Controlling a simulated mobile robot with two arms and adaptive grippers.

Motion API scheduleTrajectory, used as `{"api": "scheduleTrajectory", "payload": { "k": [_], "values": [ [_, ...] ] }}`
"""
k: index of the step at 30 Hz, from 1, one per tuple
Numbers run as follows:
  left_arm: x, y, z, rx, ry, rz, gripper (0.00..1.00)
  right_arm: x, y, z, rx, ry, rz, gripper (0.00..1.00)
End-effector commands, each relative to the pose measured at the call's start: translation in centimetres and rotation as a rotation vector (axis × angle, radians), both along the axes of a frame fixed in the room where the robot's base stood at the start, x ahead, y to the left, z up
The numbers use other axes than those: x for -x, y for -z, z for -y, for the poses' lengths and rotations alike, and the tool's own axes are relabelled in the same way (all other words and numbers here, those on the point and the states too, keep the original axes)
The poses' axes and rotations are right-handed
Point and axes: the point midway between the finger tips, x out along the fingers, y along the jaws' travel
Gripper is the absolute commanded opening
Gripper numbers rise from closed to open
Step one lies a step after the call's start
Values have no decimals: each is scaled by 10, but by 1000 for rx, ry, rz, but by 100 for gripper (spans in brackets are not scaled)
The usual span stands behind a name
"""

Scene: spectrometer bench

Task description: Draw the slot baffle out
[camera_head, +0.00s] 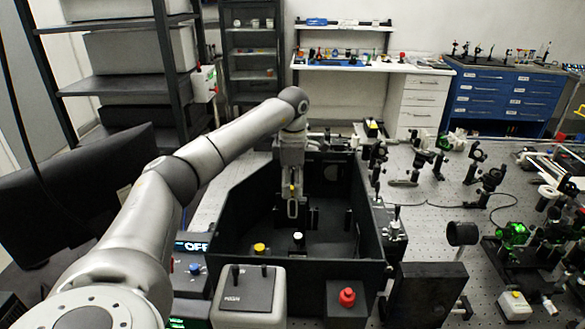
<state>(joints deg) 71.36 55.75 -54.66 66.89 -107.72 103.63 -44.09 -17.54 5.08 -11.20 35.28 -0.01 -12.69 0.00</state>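A black open-topped spectrometer box (225,239) stands on the bench in the middle of the view. My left gripper (292,214) points down into the box, near its back left. A small yellow spot shows between its fingers, but the fingers are too small to tell whether they are shut on anything. Dark upright plates stand inside the box, one behind the gripper (328,176). I cannot tell for sure which of them is the slot baffle; my gripper may cover part of it. My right gripper is out of view.
A yellow-topped knob (259,248) and a white-topped post (298,238) stand inside the box. In front are a grey control box (250,294) and a red button (347,297). Optical mounts (514,236) crowd the right. A dark monitor (75,190) is at left.

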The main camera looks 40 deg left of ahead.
Motion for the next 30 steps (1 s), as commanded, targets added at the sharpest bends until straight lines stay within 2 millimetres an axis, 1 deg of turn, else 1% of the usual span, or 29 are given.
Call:
{"api": "scheduleTrajectory", "payload": {
  "k": [1,3,9,13,20,21,27,28,30],
  "values": [
    [1,8,0,0,0,-4,30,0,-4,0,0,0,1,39],
    [1,20,0,0,0,-4,30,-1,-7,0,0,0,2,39],
    [0,42,0,1,0,-2,30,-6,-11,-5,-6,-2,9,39],
    [0,47,0,0,0,0,30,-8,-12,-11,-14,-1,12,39],
    [0,48,0,0,0,0,30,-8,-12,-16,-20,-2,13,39],
    [0,48,0,0,0,0,29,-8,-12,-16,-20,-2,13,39],
    [0,48,0,0,0,0,3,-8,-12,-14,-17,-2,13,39],
    [0,48,0,0,0,0,0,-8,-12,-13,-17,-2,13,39],
    [0,48,0,-1,0,1,0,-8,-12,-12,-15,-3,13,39]
  ]
}}
